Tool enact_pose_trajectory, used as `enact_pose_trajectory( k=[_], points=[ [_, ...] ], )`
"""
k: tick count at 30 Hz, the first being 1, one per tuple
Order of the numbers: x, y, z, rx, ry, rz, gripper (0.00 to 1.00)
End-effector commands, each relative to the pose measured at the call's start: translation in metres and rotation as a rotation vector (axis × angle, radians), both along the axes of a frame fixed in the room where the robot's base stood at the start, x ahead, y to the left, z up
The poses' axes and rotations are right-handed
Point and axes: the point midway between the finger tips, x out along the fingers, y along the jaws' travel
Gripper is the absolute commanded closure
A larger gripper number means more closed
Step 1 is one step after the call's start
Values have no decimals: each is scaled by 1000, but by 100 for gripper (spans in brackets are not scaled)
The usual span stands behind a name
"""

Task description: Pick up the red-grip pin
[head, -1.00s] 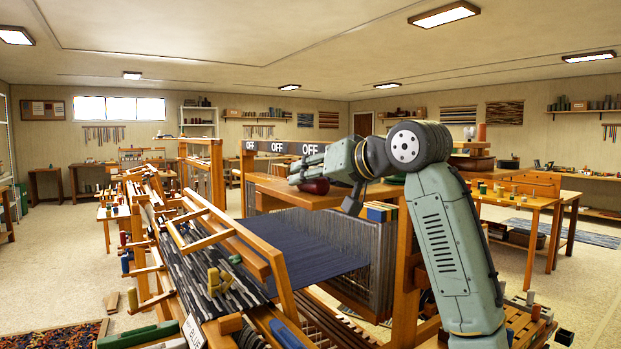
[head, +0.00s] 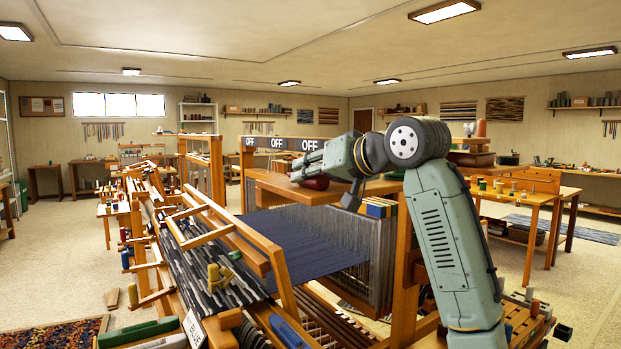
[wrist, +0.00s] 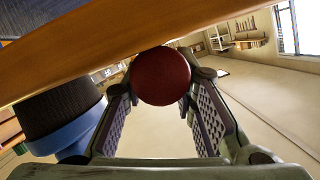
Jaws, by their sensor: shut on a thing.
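The red-grip pin shows as a round dark-red end (wrist: 162,76) in the wrist view, between the two pads of my gripper (wrist: 163,92). My gripper is shut on it. In the head view the red grip (head: 314,183) shows just under my gripper (head: 304,166), at the loom's top wooden beam (head: 330,194). The rest of the pin is hidden, so I cannot tell whether it is still seated in the loom.
A wooden beam (wrist: 110,45) crosses close above the fingers in the wrist view. A black cylinder on a blue base (wrist: 60,115) is close at left. Signs reading OFF (head: 310,145) line the loom behind my gripper. Blue cloth (head: 300,240) stretches below.

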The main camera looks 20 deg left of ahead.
Motion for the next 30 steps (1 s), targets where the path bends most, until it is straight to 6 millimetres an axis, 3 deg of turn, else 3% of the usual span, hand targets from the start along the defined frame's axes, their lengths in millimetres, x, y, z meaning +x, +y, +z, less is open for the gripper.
enact_pose_trajectory(
  k=[8, 14, 17, 30],
  points=[
    [0, 1, 12, 1, -2, 0, 100],
    [-1, 1, 39, 1, -3, 2, 100],
    [-18, 19, 34, -2, -6, 5, 100],
    [-93, 96, 46, -1, -5, 3, 100]
  ],
)
